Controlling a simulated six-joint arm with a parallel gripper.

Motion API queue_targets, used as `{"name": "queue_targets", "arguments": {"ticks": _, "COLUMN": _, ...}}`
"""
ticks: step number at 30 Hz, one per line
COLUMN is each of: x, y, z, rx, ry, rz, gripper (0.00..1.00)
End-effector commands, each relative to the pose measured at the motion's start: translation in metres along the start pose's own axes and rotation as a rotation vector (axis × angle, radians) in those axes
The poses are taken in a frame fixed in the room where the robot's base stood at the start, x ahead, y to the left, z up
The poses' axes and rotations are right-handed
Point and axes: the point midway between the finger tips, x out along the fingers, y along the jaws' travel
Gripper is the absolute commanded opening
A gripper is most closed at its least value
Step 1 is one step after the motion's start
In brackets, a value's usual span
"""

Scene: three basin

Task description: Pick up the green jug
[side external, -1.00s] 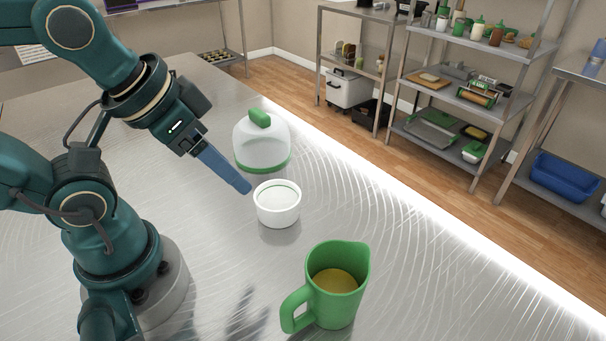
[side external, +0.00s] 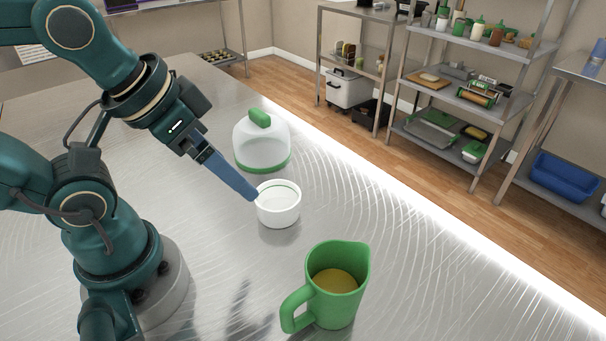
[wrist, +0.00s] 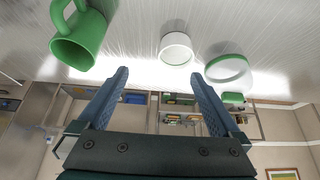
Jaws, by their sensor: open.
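The green jug (side external: 335,285) stands upright on the metal table at the front, with its handle toward the lower left and a yellowish content inside. It also shows in the wrist view (wrist: 82,38) at the upper left, beyond my left finger. My gripper (side external: 252,196) is above the table near the white bowl, up and left of the jug and apart from it. In the wrist view my gripper (wrist: 163,95) has its two blue fingers spread wide, with nothing between them. In the side view the fingers overlap.
A white bowl (side external: 279,208) with a green ring stands beside my fingertips; whether they touch it I cannot tell. A clear dome with a green base and knob (side external: 261,145) stands behind it. The table around the jug is clear. Shelves (side external: 480,95) stand beyond the table.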

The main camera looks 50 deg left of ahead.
Motion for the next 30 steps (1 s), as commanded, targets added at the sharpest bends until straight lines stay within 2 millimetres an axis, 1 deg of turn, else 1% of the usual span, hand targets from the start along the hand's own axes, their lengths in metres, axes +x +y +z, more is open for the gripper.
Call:
{"name": "queue_targets", "arguments": {"ticks": 2, "x": 0.000, "y": 0.000, "z": 0.000, "rx": -0.034, "ry": -0.001, "rz": 0.000, "gripper": 1.00}}
{"name": "queue_targets", "arguments": {"ticks": 5, "x": -0.001, "y": 0.000, "z": 0.002, "rx": -0.160, "ry": -0.009, "rz": -0.001, "gripper": 1.00}}
{"name": "queue_targets", "arguments": {"ticks": 10, "x": -0.009, "y": 0.003, "z": -0.009, "rx": -0.541, "ry": -0.022, "rz": 0.000, "gripper": 1.00}}
{"name": "queue_targets", "arguments": {"ticks": 14, "x": -0.012, "y": 0.014, "z": -0.018, "rx": -0.822, "ry": -0.076, "rz": 0.002, "gripper": 1.00}}
{"name": "queue_targets", "arguments": {"ticks": 18, "x": -0.012, "y": 0.034, "z": -0.026, "rx": -1.090, "ry": -0.157, "rz": -0.021, "gripper": 1.00}}
{"name": "queue_targets", "arguments": {"ticks": 20, "x": -0.011, "y": 0.046, "z": -0.029, "rx": -1.193, "ry": -0.195, "rz": -0.042, "gripper": 1.00}}
{"name": "queue_targets", "arguments": {"ticks": 23, "x": -0.008, "y": 0.069, "z": -0.030, "rx": -1.346, "ry": -0.259, "rz": -0.098, "gripper": 1.00}}
{"name": "queue_targets", "arguments": {"ticks": 24, "x": -0.005, "y": 0.081, "z": -0.029, "rx": -1.397, "ry": -0.283, "rz": -0.127, "gripper": 1.00}}
{"name": "queue_targets", "arguments": {"ticks": 27, "x": 0.001, "y": 0.110, "z": -0.021, "rx": -1.471, "ry": -0.330, "rz": -0.204, "gripper": 1.00}}
{"name": "queue_targets", "arguments": {"ticks": 30, "x": 0.007, "y": 0.133, "z": -0.009, "rx": -1.452, "ry": -0.358, "rz": -0.257, "gripper": 1.00}}
